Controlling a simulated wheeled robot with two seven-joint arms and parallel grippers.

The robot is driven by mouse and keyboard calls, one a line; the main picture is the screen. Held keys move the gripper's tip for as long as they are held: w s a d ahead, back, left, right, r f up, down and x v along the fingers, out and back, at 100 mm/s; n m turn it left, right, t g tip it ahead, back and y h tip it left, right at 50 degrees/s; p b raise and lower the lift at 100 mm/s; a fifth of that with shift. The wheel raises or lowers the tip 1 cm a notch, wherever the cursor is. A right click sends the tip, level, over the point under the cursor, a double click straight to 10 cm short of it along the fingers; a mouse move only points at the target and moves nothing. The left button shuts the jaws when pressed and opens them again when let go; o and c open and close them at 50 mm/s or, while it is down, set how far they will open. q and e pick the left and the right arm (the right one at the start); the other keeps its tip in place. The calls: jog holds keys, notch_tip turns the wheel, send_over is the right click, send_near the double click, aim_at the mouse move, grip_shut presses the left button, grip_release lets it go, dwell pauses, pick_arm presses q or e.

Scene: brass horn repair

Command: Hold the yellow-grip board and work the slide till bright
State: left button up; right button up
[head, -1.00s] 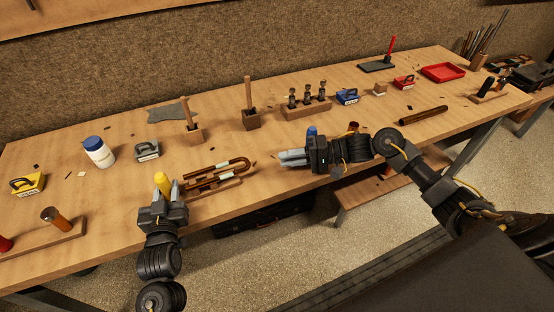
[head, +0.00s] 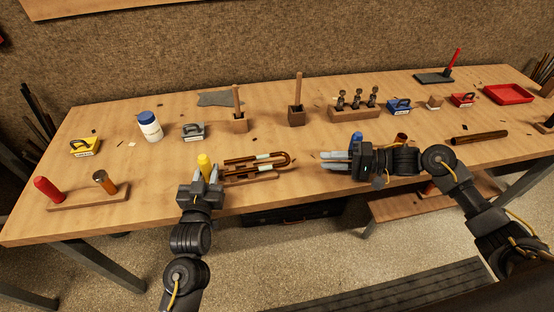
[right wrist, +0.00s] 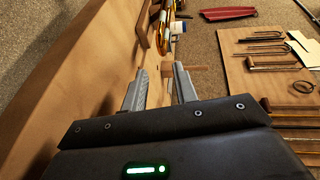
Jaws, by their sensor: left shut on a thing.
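The slide (head: 283,154), a dull brown U-shaped tube with pale bands, lies on a wooden board (head: 262,178) near the front edge of the bench. The board's upright yellow grip (head: 205,162) stands at its left end. My left gripper (head: 204,178) is shut on that grip, and its fingers hide the grip's lower part. My right gripper (head: 324,160) is to the right of the slide's curved end, apart from it. In the right wrist view its two fingers (right wrist: 160,72) are spread with nothing between them.
Handled blocks in yellow (head: 84,148), grey (head: 193,132), blue (head: 399,106) and red (head: 462,100) stand on the bench. A white jar (head: 151,130) stands at the back left. A brown tube (head: 480,138) lies right.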

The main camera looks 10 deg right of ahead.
aim_at(287, 156)
jog(key=shift+o, duration=0.3)
jog(key=shift+w+a, duration=0.1)
jog(key=shift+w, duration=0.35)
jog(key=x, duration=1.2)
jog(key=shift+f, duration=0.1)
jog(key=shift+c, duration=0.4)
grip_shut()
